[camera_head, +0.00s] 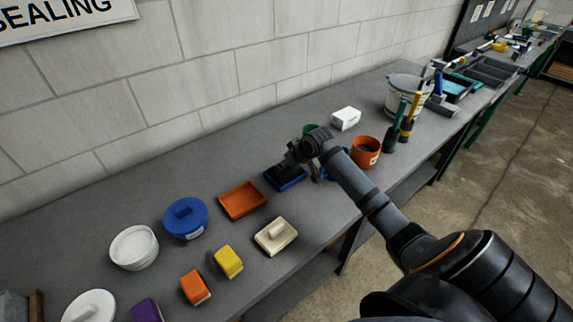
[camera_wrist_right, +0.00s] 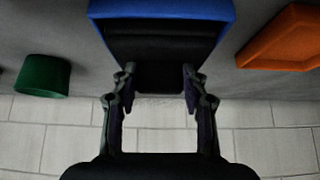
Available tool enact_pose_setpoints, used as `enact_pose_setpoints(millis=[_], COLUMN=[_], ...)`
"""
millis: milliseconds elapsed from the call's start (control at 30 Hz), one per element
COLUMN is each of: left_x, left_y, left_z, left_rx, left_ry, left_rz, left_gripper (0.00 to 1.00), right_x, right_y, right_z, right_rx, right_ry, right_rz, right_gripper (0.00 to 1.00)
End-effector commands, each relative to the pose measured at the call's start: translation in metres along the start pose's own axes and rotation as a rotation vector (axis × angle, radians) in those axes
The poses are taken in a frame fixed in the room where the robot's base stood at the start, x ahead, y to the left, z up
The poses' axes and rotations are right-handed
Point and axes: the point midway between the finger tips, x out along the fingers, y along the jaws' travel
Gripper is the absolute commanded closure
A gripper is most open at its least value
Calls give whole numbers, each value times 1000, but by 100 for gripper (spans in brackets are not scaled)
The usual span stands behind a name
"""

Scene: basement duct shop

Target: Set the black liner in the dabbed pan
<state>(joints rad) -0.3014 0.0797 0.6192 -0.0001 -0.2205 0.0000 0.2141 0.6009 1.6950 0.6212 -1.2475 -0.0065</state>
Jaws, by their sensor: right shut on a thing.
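A blue rectangular pan (camera_head: 291,185) stands on the grey bench. Its blue rim also shows at the top of the right wrist view (camera_wrist_right: 162,8). The black liner (camera_wrist_right: 160,47) lies within the outline of the blue pan; I cannot tell whether it rests on the floor of the pan. My right gripper (camera_head: 297,161) is over the pan, its fingers on both sides of the liner's near part and shut on it. An empty-looking orange pan (camera_head: 242,200) is to the left. No dab of sealant is visible. My left gripper is out of view.
An orange pot (camera_head: 366,151), white box (camera_head: 346,118) and green piece (camera_wrist_right: 43,76) are near the gripper. The wall is behind.

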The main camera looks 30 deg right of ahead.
Motion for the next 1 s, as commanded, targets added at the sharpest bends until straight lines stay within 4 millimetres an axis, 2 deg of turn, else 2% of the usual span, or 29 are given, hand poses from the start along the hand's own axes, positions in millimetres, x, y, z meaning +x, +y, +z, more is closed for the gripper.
enact_pose_setpoints(millis=[700, 733, 900, 1000], left_x=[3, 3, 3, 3], left_y=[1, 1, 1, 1], left_z=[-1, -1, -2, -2], left_rx=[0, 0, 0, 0], left_ry=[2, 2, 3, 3], left_rz=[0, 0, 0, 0], left_gripper=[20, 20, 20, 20], right_x=[10, 10, 10, 10], right_y=[0, 0, 0, 0], right_z=[7, 7, 7, 7], right_rx=[1, 0, 0, 0], right_ry=[-1, -1, 0, 0], right_rz=[-1, -1, 0, 0], right_gripper=[92, 54, 31, 29])
